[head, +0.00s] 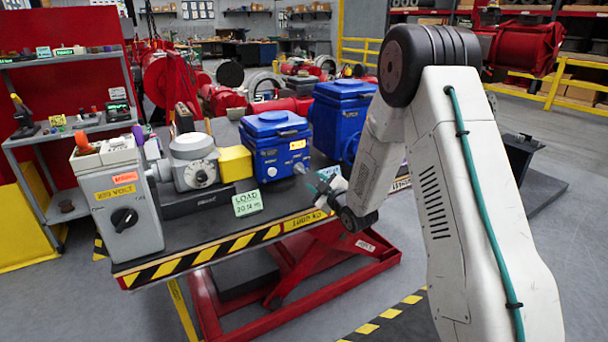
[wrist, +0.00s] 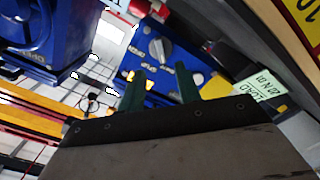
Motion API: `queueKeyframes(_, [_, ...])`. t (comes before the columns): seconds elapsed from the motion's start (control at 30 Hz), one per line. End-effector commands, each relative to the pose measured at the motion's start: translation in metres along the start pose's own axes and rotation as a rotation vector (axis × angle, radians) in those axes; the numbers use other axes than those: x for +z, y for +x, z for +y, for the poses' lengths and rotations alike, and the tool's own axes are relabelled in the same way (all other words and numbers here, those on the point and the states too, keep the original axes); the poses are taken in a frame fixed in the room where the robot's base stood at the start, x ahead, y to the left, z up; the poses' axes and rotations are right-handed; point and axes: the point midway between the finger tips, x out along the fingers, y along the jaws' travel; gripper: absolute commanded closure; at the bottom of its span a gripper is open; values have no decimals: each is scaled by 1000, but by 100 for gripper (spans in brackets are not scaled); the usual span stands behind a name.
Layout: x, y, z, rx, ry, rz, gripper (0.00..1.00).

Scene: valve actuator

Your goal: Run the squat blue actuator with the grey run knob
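A boxy blue actuator (head: 275,143) with a yellow label stands mid-bench in the head view. It also shows tilted in the wrist view (wrist: 140,60), with a grey knob (wrist: 160,48) on its face. The knob (head: 300,169) is at the lower right of that face in the head view. A second blue actuator (head: 338,112) stands behind to the right, partly hidden by my arm. My gripper (head: 321,188) is just right of the knob and apart from it. In the wrist view its green fingers (wrist: 160,70) are spread and empty, with the knob beyond the gap.
A green LOAD card (head: 247,203) stands at the bench's front edge (head: 215,250). Left of the blue actuator are a yellow box (head: 234,163), a grey dial unit (head: 194,162) and a grey control box (head: 118,205) with a black knob. A shelf rack stands farther left.

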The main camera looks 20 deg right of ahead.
Motion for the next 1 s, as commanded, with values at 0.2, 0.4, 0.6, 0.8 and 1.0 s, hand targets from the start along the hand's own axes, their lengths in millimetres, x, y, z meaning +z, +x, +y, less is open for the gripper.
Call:
queueKeyframes(0.2, [3,13,-3,14,-8,28,66])
queueKeyframes(0.4, [1,46,-3,14,-7,28,66])
queueKeyframes(0.6, [1,71,-3,12,-6,26,66])
queueKeyframes(0.8, [0,79,-2,13,-6,26,66])
queueKeyframes(1.0, [1,79,-2,13,-6,25,72])
